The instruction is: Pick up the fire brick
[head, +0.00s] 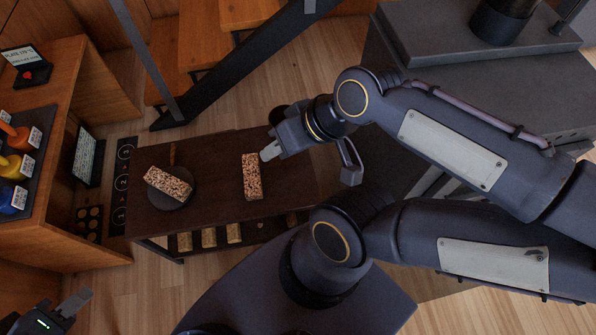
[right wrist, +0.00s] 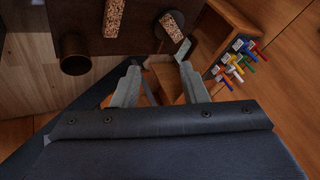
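Two speckled pinkish-brown bricks look alike, and I cannot tell which is meant as the fire brick. One brick (head: 252,177) lies on the dark brown table (head: 215,205), and also shows at the top of the right wrist view (right wrist: 115,17). The other brick (head: 168,184) lies on a round dark disc (head: 178,203) to its left, and also shows in the right wrist view (right wrist: 172,27). My right gripper (head: 309,165) is open and empty, apart from both bricks, just right of the nearer one. My left gripper (head: 62,312) is at the lower left corner, partly cut off, away from the bricks.
A dark cylindrical pot (right wrist: 75,55) stands near the table edge. Several small blocks (head: 209,238) sit on a shelf under the table. A wooden desk (head: 62,165) with coloured tools stands at left; wooden stairs (head: 190,50) are behind. Bare table lies between the bricks.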

